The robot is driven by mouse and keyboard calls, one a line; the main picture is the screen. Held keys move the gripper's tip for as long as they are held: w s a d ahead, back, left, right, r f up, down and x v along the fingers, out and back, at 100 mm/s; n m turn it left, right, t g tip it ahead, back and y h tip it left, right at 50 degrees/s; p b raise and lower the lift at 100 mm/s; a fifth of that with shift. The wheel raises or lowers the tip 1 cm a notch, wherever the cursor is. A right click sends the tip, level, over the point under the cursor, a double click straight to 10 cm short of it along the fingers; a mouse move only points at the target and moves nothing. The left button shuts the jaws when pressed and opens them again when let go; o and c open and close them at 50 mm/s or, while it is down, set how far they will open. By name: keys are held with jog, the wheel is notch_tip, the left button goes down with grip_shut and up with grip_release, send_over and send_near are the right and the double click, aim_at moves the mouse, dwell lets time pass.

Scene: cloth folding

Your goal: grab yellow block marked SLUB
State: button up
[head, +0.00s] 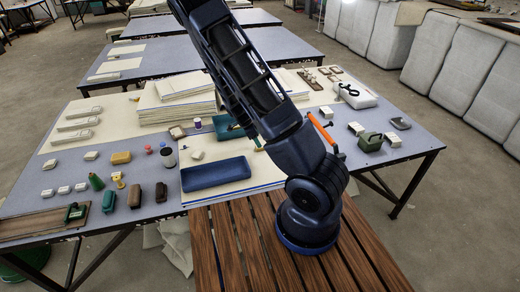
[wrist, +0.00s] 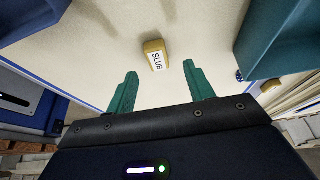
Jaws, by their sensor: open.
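The yellow block marked SLUB (wrist: 155,54) lies on a cream surface in the wrist view, its white label facing up. My gripper (wrist: 160,86) is open, with its two green fingers apart and nothing between them. The block is just beyond the fingertips, roughly in line with the gap between them. In the head view my arm covers part of the table, and I cannot make out the gripper or the block's label there.
A dark blue tray (head: 215,173) lies on the cream sheet in the head view. A teal container (wrist: 285,40) stands right of the block in the wrist view. A stack of cream sheets (head: 177,103) is behind. Several small blocks and bottles crowd the table's left side.

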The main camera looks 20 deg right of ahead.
jog(key=x, duration=0.4)
jog(key=shift+s, duration=0.15)
jog(key=c, duration=1)
jog(key=shift+a, duration=0.1)
jog(key=shift+c, duration=0.2)
